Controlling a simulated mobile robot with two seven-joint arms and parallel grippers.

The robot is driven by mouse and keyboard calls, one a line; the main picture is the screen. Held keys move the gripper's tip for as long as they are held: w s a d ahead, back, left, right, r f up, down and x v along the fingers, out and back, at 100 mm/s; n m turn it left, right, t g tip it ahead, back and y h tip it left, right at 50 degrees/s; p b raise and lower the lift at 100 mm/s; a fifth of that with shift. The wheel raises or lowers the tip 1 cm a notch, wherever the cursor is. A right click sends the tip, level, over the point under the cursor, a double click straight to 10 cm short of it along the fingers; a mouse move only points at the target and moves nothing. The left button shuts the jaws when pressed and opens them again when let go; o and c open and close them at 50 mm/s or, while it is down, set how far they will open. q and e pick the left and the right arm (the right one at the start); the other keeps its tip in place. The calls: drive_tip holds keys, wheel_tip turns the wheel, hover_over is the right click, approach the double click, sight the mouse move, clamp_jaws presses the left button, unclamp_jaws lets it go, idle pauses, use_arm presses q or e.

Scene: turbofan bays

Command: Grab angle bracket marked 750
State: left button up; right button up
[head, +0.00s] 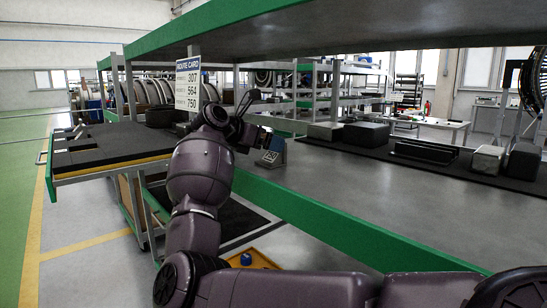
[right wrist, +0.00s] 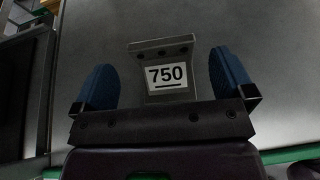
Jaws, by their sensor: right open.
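The grey angle bracket marked 750 (right wrist: 165,50) stands on the grey bench top in the right wrist view, its white label facing the camera. My right gripper (right wrist: 163,62) is open, with one blue finger on each side of the bracket and a visible gap on both sides. In the head view the right gripper (head: 262,138) is over the near left part of the bench, and the small labelled bracket (head: 270,158) shows just below it, partly covered. My left gripper is not in view.
A green-edged shelf (head: 300,30) hangs above the bench (head: 370,205). Dark boxes (head: 366,134) and a black tray (head: 424,152) lie on a mat at the bench's back. A card (head: 188,85) lists several numbers, including 750. The bench's middle is clear.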

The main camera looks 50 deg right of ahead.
drive_tip(key=x, duration=0.3)
drive_tip(key=shift+s+d+f, duration=0.1)
drive_tip(key=shift+s+d, duration=0.05)
drive_tip(key=shift+d, duration=0.1)
drive_tip(key=shift+a, duration=0.1)
drive_tip(key=shift+c, duration=0.5)
drive_tip(key=c, duration=0.9)
